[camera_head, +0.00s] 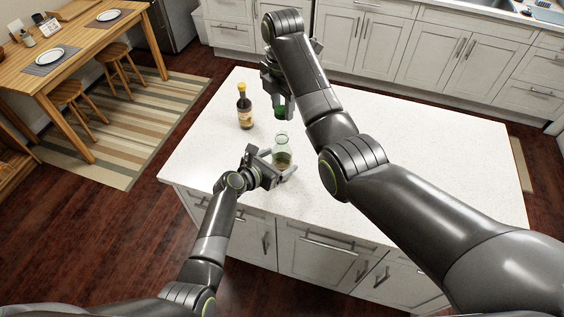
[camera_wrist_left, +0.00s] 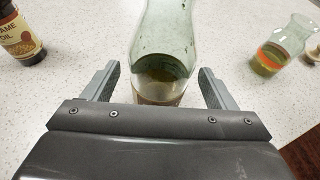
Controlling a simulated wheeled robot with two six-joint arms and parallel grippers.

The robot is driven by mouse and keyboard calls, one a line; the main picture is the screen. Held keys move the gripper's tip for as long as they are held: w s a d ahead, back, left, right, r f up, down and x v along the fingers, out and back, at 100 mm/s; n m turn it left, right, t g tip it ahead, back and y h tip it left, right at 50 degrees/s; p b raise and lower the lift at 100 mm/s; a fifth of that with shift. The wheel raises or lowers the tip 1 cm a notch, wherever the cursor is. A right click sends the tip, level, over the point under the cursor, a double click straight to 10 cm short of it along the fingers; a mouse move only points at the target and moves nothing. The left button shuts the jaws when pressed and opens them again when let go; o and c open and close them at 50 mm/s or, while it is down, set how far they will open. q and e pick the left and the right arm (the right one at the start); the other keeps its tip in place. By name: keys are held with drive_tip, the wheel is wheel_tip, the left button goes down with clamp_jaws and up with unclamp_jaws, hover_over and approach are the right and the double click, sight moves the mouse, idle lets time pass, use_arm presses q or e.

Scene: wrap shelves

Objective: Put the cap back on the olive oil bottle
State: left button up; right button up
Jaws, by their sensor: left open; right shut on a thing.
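The olive oil bottle (camera_head: 281,156), clear greenish glass with some dark liquid low inside, stands upright near the island's front edge. In the left wrist view the bottle (camera_wrist_left: 165,50) is between my left fingers, its top out of frame. My left gripper (camera_head: 273,163) is open around it; gaps show on both sides in the wrist view (camera_wrist_left: 158,72). My right gripper (camera_head: 281,108) is shut on a small green thing (camera_head: 280,112), which looks like the cap, in the head view beyond the bottle. Its exact height above the counter is hard to tell.
A dark sesame oil bottle (camera_head: 244,108) stands left of the olive oil bottle. A glass vessel with orange and green bands (camera_wrist_left: 280,48) stands to the right in the wrist view, with a partly cut-off object beside it. My right arm hides part of the white counter (camera_head: 440,160).

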use_arm(q)
drive_tip(key=shift+x, duration=0.9)
drive_tip(key=shift+c, duration=0.2)
drive_tip(key=c, duration=1.4)
use_arm(e)
drive_tip(key=shift+f, duration=2.5)
drive_tip(key=shift+f, duration=0.85)
drive_tip(key=shift+f, duration=0.55)
